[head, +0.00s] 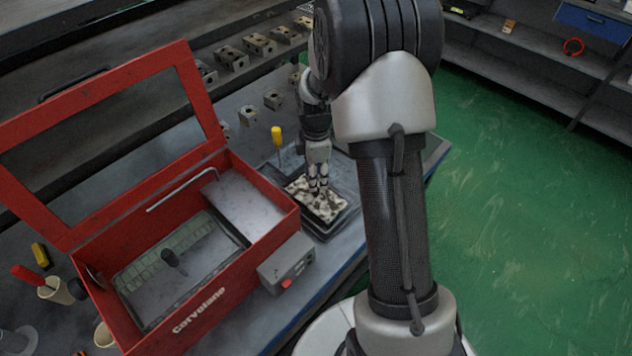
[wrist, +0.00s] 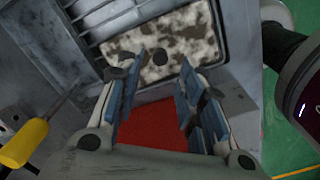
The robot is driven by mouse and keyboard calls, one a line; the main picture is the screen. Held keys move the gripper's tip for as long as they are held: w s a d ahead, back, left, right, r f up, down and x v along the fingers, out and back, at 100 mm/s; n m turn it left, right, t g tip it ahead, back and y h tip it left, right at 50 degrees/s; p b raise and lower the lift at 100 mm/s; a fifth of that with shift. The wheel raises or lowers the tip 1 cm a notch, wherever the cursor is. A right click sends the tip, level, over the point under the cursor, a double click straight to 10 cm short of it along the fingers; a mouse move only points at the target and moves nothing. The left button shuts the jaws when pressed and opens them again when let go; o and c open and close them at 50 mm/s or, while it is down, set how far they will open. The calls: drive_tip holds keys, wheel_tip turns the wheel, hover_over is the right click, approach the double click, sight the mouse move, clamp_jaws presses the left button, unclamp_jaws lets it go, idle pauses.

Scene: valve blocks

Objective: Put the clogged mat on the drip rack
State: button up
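The clogged mat (head: 330,209), a cream slab with dark brown blotches, lies in a dark shallow tray on the bench, right of the red cabinet. In the wrist view the mat (wrist: 190,38) is ahead of the fingertips, beside grey ribbed bars (wrist: 110,12) that look like the drip rack (head: 343,226). My gripper (head: 318,192) points down just above the mat. In the wrist view my gripper (wrist: 161,62) is open, its blue-padded fingers apart with nothing between them. Whether the fingertips touch the mat cannot be told.
The red cabinet (head: 196,297) stands with its lid (head: 40,118) raised. A grey switch box (head: 286,263) is on its side near the tray. A yellow-handled tool (head: 277,137) stands behind the tray. Several metal valve blocks (head: 259,45) line the back. Green floor (head: 510,180) is clear at right.

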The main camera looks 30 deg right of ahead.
drive_tip(key=s+a+r+m+t, duration=0.1)
drive_tip(key=s+a+r+m, duration=0.15)
drive_tip(key=r, duration=0.45)
drive_tip(key=s+a+r+m+p, duration=0.1)
drive_tip(key=s+a+r+m, duration=0.1)
drive_tip(key=s+r, duration=0.35)
drive_tip(key=s+a+r+m+t, duration=0.1)
drive_tip(key=a+r+m, duration=0.1)
drive_tip(key=r, duration=0.6)
drive_tip(key=s+a+r+m+t, duration=0.1)
drive_tip(key=s+m, duration=0.3)
drive_tip(key=s, duration=0.4)
drive_tip(key=s+a+r+m+t, duration=0.1)
drive_tip(key=s+a+r+m, duration=0.2)
drive_tip(key=s, duration=0.5)
drive_tip(key=shift+a+m+t, duration=0.3)
drive_tip(key=shift+a+m, duration=0.3)
drive_tip(key=shift+m, duration=0.05)
drive_tip(key=shift+w+r, duration=0.1)
